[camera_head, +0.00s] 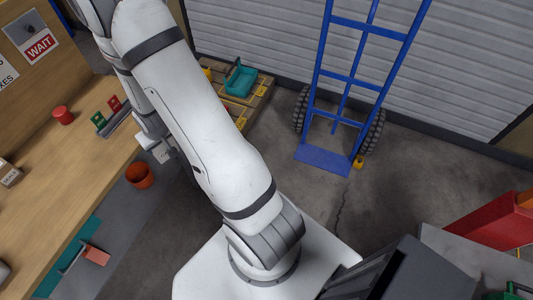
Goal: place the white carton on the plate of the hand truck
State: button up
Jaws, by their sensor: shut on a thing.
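My gripper (160,147) is at the end of my arm, left of centre, beyond the counter's edge and above the floor. It is shut on a small pale thing at its tip, which looks like the white carton (164,156); the arm hides much of it. The blue hand truck (350,82) stands upright against the shutter at the upper right. Its flat blue plate (322,160) lies at the floor and looks empty. My gripper is well to the left of the plate.
A wooden counter (75,165) on the left holds a red can (63,115) and a small labelled box (10,173). An orange bucket (139,175) is near its edge. A pallet (258,90) bears a teal thing. A yellow thing (359,162) sits beside the plate. Floor before the plate is clear.

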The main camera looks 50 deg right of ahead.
aim_at(328, 162)
jog(key=u, duration=0.55)
jog(key=i, duration=0.15)
jog(key=z, duration=3.55)
jog(key=k, duration=1.1)
jog(key=z, duration=0.45)
jog(key=i, duration=2.1)
jog(key=u, duration=1.15)
jog(key=i, duration=0.7)
jog(key=u, duration=0.45)
